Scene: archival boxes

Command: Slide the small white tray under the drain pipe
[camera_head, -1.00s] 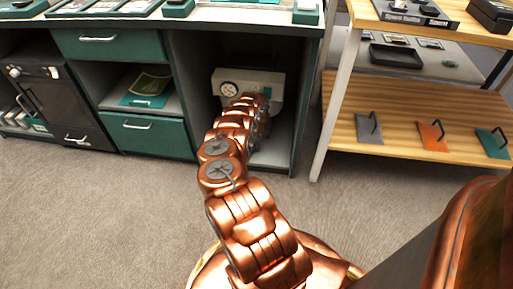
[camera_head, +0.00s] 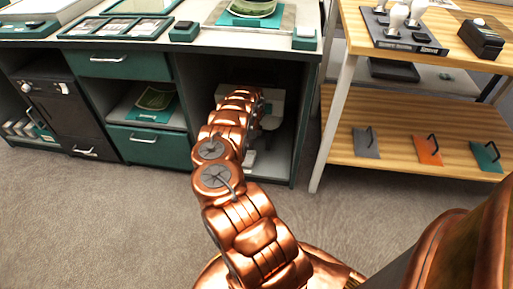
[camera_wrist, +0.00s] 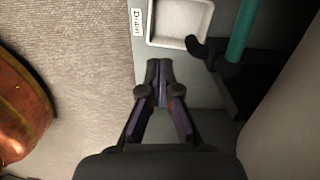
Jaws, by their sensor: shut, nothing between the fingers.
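The small white tray (camera_wrist: 180,22) is square with a raised rim and lies at the top of the wrist view, partly cut off by the frame. The drain pipe is a teal tube (camera_wrist: 242,32) with a dark elbow (camera_wrist: 197,47) at its lower end. The elbow's end overlaps the tray's lower right corner in the picture; I cannot tell the height between them. My gripper (camera_wrist: 158,68) is shut and empty, just below the tray's near edge in the picture and seemingly apart from it. In the head view my arm hides the gripper inside the open cabinet bay.
A label reading "Drain" (camera_wrist: 138,22) is left of the tray. The cabinet's right side panel (camera_head: 305,125) borders the bay closely. Green drawers (camera_head: 147,143) are left of it. A wooden shelf unit (camera_head: 400,150) stands right. The carpet (camera_head: 90,220) in front is clear.

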